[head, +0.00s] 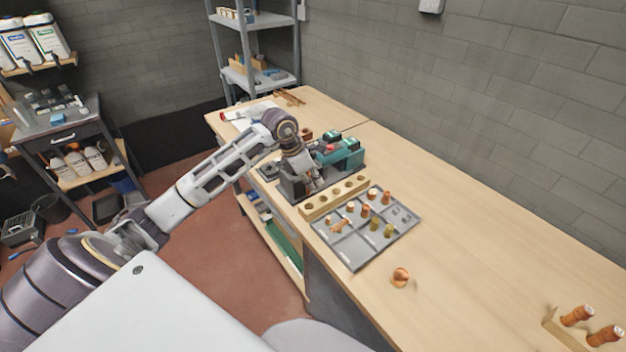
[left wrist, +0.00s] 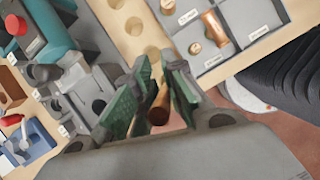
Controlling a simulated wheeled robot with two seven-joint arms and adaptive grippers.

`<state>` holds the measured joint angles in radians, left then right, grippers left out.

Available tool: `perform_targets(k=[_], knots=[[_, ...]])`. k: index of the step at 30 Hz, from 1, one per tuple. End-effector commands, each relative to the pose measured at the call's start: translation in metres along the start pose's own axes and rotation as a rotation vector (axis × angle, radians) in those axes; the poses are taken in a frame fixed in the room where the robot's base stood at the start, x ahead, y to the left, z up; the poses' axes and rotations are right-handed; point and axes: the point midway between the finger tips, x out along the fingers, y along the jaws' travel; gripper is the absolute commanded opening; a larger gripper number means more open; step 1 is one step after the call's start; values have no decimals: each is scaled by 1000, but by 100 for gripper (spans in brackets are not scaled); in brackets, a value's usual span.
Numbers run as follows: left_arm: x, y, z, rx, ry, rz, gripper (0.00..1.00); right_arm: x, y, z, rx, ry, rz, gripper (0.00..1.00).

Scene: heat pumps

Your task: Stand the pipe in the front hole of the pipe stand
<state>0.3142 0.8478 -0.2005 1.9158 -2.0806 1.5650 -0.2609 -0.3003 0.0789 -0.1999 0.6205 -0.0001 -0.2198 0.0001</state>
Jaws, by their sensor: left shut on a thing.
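The pipe stand (head: 322,207) is a light wooden block with a row of round holes, on the workbench between a teal machine and a grey tray. It also shows in the left wrist view (left wrist: 139,28), just beyond the fingertips. My left gripper (head: 315,184) is low beside the stand, on its machine side. In the left wrist view my left gripper (left wrist: 158,75) is shut on a copper pipe (left wrist: 160,104), seen nearly end-on between the green finger pads. The pipe's far end is hidden, and I cannot tell whether it touches the stand. My right gripper is out of view.
The grey compartment tray (head: 350,258) holds several copper and brass fittings. The teal machine (head: 345,152) stands close behind the gripper. A copper piece (head: 400,277) lies on the bench (head: 470,255). More fittings stand at the lower right. The bench's right middle is clear.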

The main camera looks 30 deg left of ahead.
Motion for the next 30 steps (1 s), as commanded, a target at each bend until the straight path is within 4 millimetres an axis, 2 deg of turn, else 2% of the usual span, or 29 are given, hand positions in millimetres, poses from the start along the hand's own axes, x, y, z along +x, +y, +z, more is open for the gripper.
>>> perform_targets(k=[30], knots=[[29, 0, -12, -1, 0, 0, 0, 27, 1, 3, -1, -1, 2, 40]])
